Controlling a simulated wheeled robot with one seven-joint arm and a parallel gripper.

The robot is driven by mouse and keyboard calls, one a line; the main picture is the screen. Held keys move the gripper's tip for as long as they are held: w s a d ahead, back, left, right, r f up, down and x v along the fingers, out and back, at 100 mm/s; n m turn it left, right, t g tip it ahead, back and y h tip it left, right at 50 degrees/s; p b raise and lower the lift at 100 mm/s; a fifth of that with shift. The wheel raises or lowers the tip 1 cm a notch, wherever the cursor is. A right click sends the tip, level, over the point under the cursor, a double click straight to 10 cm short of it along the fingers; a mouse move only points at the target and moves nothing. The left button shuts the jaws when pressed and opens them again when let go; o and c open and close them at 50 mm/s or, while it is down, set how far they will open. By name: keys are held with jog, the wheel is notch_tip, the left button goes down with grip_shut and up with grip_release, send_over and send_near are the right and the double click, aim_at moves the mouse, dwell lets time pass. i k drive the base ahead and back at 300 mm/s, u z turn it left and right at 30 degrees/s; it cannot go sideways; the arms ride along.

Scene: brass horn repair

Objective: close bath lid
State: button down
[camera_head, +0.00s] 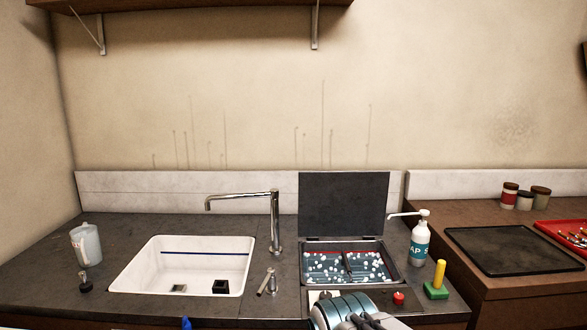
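The bath (306,272) is a rectangular basin set in the dark counter right of the tap, with bluish liquid and many white bubbles inside. Its lid (343,204) is a dark flat panel standing upright along the bath's back edge, so the bath is open. Inside the bath a dark item with a reddish part shows, partly covered by bubbles. My gripper (372,322) is at the bottom edge, in front of the bath and well below the lid, apart from it. It is partly cut off, and its fingers are not clear.
A tall tap (275,225) and a white sink (150,255) are left. A shelf (200,5) hangs above.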

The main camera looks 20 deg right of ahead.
aim_at(331, 203)
jog(key=z, duration=0.15)
jog(key=i, duration=1.15)
jog(key=z, duration=0.75)
